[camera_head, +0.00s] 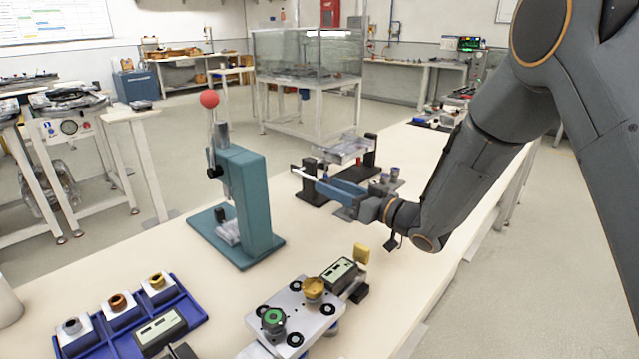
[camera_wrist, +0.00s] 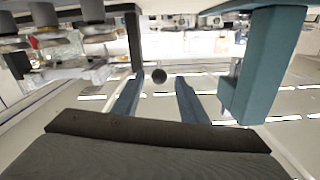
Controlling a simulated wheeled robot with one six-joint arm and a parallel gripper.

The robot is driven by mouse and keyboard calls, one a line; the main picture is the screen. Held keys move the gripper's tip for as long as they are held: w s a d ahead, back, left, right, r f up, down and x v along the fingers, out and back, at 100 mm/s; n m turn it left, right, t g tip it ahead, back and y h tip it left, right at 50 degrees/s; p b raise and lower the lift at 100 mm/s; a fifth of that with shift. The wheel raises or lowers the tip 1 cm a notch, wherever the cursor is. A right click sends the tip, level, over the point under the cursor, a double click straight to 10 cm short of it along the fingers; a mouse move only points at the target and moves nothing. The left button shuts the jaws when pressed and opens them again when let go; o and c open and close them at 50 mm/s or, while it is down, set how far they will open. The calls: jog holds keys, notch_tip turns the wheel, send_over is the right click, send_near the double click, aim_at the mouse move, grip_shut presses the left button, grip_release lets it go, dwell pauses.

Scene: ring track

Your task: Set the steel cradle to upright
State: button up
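The steel cradle (camera_head: 345,150) is a shiny metal tray between two black posts on the bench, behind my gripper in the head view. Its exact tilt is hard to tell. A thin pale bar with a dark end (camera_head: 294,168) reaches left from the near post. My gripper (camera_head: 322,184) is in front of the cradle, its blue fingers pointing left toward the bar. In the wrist view, the two fingers (camera_wrist: 159,88) stand apart with a clear gap. A dark round knob (camera_wrist: 159,75) shows between their tips; I cannot tell whether it touches them.
A teal press (camera_head: 255,205) with a red ball lever stands to the left; it also shows close at right in the wrist view (camera_wrist: 262,70). A blue tray (camera_head: 185,305) and a metal plate with knobs (camera_head: 285,335) lie nearer. Small grey cylinders (camera_head: 394,173) stand right of the cradle.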

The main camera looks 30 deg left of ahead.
jog(key=shift+x, duration=2.7)
